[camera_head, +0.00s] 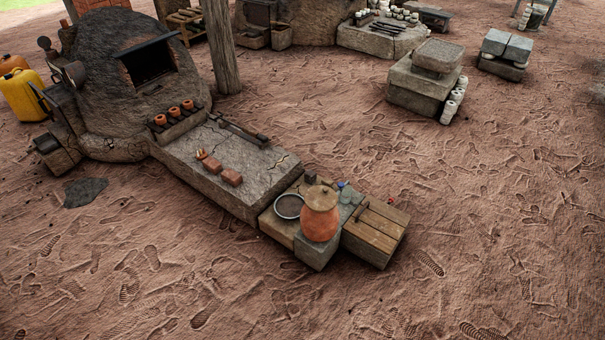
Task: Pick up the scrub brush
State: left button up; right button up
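I cannot pick out the scrub brush for certain at this size. Small items stand at the end of the low stone bench (222,185): a blue object (341,185) behind the lidded clay pot (320,221), and a short brown stick-like piece (362,211) on the wooden crate (374,238). None of them is clear enough to name as the brush. Neither of my grippers is in view.
A round dark-rimmed pan (288,206) sits left of the pot. Bricks (231,177) and small clay cups (174,111) lie along the bench by the mud kiln (120,85). A wooden post (219,50) stands behind. The foreground dirt floor is clear.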

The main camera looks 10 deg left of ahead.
aim_at(325, 182)
jog(key=i+l+z, duration=0.65)
jog(key=l+z, duration=0.2)
jog(key=i+l+z, duration=0.4)
jog(key=i+z, duration=0.4)
jog(key=i+u, duration=0.15)
jog(key=i, duration=0.35)
jog(key=i+l+u, duration=0.2)
jog(key=i, duration=0.35)
jog(key=i+l+u, duration=0.15)
jog(key=i, duration=0.35)
jog(key=i+j+u, duration=0.1)
jog(key=i+u, duration=0.25)
jog(key=i, duration=0.25)
jog(key=i+l+u, duration=0.1)
jog(key=i+u, duration=0.25)
jog(key=i, duration=0.25)
jog(key=i+l+u, duration=0.3)
jog(key=i, duration=0.3)
jog(key=i+j+u, duration=0.25)
jog(key=u, duration=0.15)
jog(key=i+j+u, duration=0.1)
jog(key=i+u, duration=1)
jog(key=u, duration=0.15)
jog(key=i+l+u, duration=0.25)
jog(key=u, duration=0.15)
jog(key=i, duration=0.1)
